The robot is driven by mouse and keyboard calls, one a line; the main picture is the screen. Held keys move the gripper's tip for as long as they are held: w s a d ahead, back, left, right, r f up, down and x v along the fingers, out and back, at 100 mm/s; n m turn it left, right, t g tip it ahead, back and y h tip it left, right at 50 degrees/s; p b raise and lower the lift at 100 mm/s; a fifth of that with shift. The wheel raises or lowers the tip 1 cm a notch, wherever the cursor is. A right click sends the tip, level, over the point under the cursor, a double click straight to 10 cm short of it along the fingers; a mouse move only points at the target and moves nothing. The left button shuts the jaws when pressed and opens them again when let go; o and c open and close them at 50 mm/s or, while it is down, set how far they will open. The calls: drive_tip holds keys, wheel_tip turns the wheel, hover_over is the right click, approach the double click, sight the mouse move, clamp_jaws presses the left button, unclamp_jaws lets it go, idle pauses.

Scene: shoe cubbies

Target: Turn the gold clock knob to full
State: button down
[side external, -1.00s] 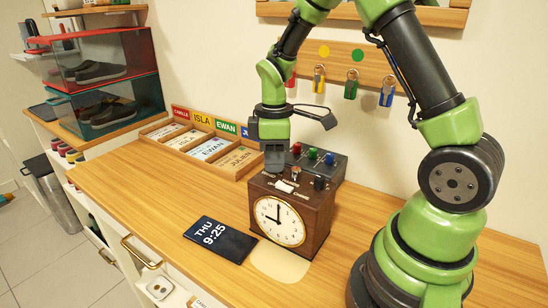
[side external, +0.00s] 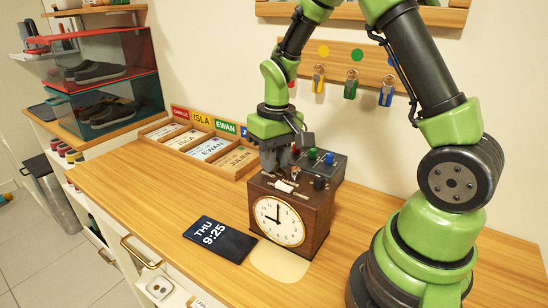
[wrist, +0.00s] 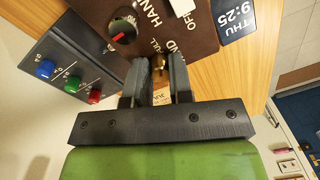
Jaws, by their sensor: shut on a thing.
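The wooden clock box (side external: 318,222) stands upright on the counter, with its round white dial (side external: 279,221) facing the front. The gold knob (wrist: 158,66) is on the clock's top panel, by lettering that includes "HAND" and "FULL". My gripper (wrist: 155,72) comes down from above with one dark finger on each side of the gold knob, closed on it. In the side view my gripper (side external: 279,163) is over the back left of the clock's top and mostly hides the knob. Its pointer setting cannot be read.
A black knob with a red mark (wrist: 122,30) is on the clock's top. A dark box with blue, green and red knobs (side external: 326,164) stands close behind. A dark "THU 9:25" display (side external: 219,239) lies in front, left. Name trays (side external: 208,148) are behind, left.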

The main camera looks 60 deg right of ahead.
drive_tip(key=m, duration=0.4)
drive_tip(key=shift+m, duration=1.9)
drive_tip(key=c, duration=1)
unclamp_jaws()
drive_tip(key=r, duration=1)
drive_tip(key=shift+s, duration=0.25)
